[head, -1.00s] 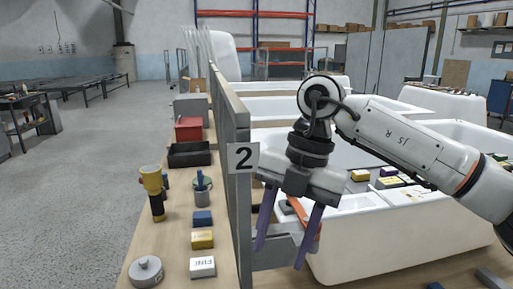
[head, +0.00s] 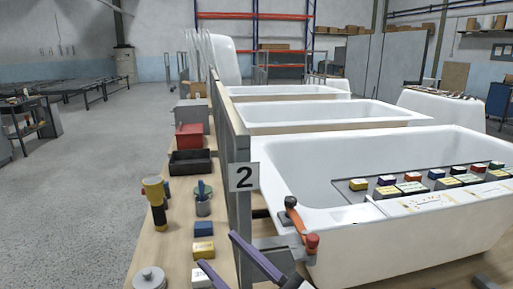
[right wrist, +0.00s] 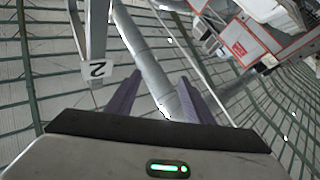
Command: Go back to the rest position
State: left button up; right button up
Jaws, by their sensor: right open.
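My right gripper (head: 220,251) shows at the bottom of the head view, low over the wooden bench by the divider. Its two purple fingers are apart, with nothing between them. The rest of the right arm is out of the head view. My left gripper is in neither view.
A white bathtub (head: 400,245) stands right of the divider, with an orange-handled clamp (head: 296,224) at its near left corner. The bench left of the divider holds a yellow-black flashlight (head: 155,200), a black tray (head: 190,161), a red box (head: 189,136) and small blocks.

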jog(key=d+f+m+t+h, duration=0.3)
jog(key=d+f+m+h, duration=0.55)
jog(key=f, duration=0.25)
jog(key=s+d+f+m+g+h+p, duration=0.1)
jog(key=s+d+f+g+h, duration=0.3)
jog(key=s+f, duration=0.5)
jog(key=s+d+f+m+g+h+p, duration=0.1)
jog(key=s+d+f+g+h, duration=0.3)
jog(key=s+d+f, duration=0.4)
notch_tip(320, 180, down, 7)
jog(key=shift+s+r+m, duration=0.1)
jog(key=shift+s+m, duration=0.75)
jog(key=shift+s, duration=0.35)
